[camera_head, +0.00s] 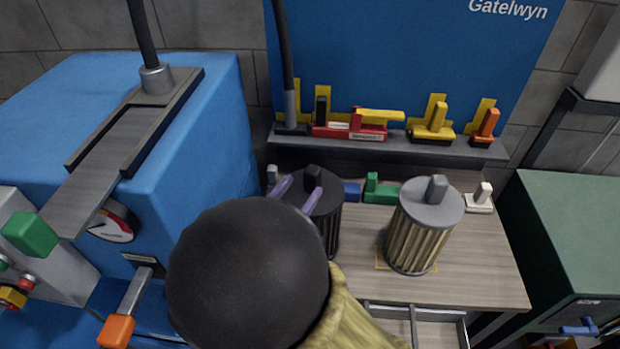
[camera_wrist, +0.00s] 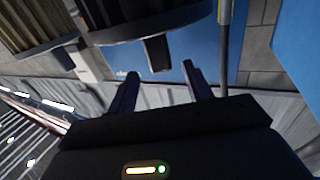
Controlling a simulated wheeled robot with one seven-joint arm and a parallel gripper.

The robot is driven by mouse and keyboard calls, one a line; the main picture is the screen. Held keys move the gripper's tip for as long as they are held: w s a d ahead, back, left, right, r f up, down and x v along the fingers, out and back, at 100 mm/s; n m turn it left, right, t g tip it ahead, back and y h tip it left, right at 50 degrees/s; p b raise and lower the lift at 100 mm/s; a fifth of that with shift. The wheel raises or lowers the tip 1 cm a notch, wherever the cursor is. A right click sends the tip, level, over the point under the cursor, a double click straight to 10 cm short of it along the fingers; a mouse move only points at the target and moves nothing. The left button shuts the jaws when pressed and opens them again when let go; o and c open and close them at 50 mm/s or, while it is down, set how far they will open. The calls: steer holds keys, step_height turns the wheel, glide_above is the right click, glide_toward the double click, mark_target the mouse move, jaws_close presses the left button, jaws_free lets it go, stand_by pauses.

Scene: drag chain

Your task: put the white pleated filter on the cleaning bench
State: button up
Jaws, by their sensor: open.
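Two pleated filters stand upright on a wood-topped bench (camera_head: 470,280). One has tan pleats and a light grey cap with a grey grip block (camera_head: 424,235); neither looks plainly white. The other is a dark filter (camera_head: 328,222) with a black cap and block, partly hidden by my arm. My gripper (camera_head: 298,193) is open, its purple fingers over the dark filter's cap, on either side of its block. In the wrist view my gripper (camera_wrist: 160,85) is open and empty, and a dark grip block (camera_wrist: 157,52) shows between and beyond its fingers. Which bench is the cleaning bench I cannot tell.
A shelf (camera_head: 390,148) with red, yellow and orange tools runs behind the filters. Small blue, green and white blocks lie near the bench's back. A blue machine (camera_head: 190,130) stands left, a green cabinet (camera_head: 570,220) right. An open drawer (camera_head: 437,328) is in front.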

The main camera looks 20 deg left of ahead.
steer(key=s, duration=0.4)
steer(key=shift+s+a, duration=0.2)
